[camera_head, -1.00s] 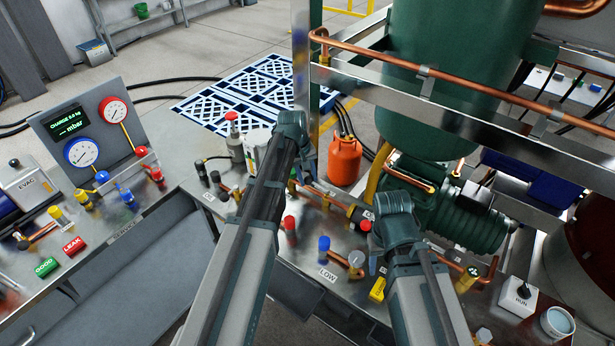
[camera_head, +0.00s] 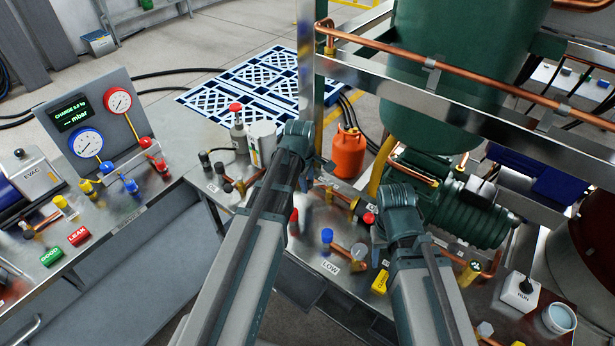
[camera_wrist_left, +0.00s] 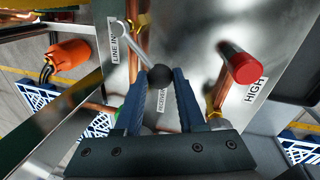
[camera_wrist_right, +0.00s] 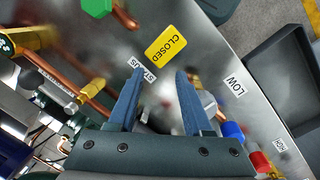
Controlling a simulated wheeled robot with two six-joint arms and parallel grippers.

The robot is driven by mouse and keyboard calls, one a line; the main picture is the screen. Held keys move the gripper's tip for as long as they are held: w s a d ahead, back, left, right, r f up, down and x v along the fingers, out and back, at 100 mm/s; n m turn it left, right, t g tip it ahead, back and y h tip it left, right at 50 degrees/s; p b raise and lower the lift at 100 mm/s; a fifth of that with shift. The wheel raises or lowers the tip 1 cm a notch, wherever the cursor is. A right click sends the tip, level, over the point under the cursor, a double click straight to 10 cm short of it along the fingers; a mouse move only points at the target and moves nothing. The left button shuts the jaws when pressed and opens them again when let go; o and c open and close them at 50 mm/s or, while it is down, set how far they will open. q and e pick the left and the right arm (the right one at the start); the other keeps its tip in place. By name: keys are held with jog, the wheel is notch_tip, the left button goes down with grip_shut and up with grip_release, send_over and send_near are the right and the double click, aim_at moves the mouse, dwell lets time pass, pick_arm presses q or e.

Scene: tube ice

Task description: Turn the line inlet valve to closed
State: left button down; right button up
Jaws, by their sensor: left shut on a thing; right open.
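The line inlet valve shows in the left wrist view as a metal lever with a black ball knob (camera_wrist_left: 160,77), beside a "LINE IN" label (camera_wrist_left: 115,41) and a copper pipe. My left gripper (camera_wrist_left: 163,80) is shut on the black knob, with one finger on each side. The lever slants from the knob to the upper left. In the head view my left arm hides most of the valve. My right gripper (camera_wrist_right: 159,75) is open and empty above the metal bench, near a yellow "CLOSED" tag (camera_wrist_right: 165,46) lying on the bench.
A red-capped valve (camera_wrist_left: 243,68) by the "HIGH" label stands right of my left gripper. A blue-capped valve (camera_head: 327,236) by "LOW" stands between my arms. An orange cylinder (camera_head: 348,154) is behind the bench. A steel frame rail and copper pipe (camera_head: 470,80) cross above.

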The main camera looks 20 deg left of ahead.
pick_arm(q)
jog(key=s+d+n, duration=0.1)
jog(key=n, duration=0.1)
jog(key=s+d+n+y, duration=0.1)
jog(key=n, duration=0.1)
jog(key=shift+s, duration=0.2)
jog(key=shift+s+d+n+y, duration=0.15)
jog(key=shift+d+n, duration=0.25)
jog(key=shift+n, duration=0.45)
jog(key=shift+s+d+n+y, duration=0.1)
jog(key=shift+s+d+n, duration=0.25)
jog(key=shift+n, duration=0.45)
jog(key=shift+s+d+n+y, duration=0.15)
jog(key=shift+d+n, duration=0.25)
jog(key=shift+n, duration=0.45)
jog(key=c, duration=0.5)
grip_release()
jog(key=shift+r, duration=0.15)
pick_arm(e)
jog(key=shift+r, duration=0.1)
pick_arm(q)
jog(key=p+v, duration=1.3)
jog(key=shift+r+p, duration=0.3)
jog(key=shift+r, duration=0.05)
pick_arm(e)
notch_tip(320, 180, up, 13)
jog(key=shift+r, duration=0.2)
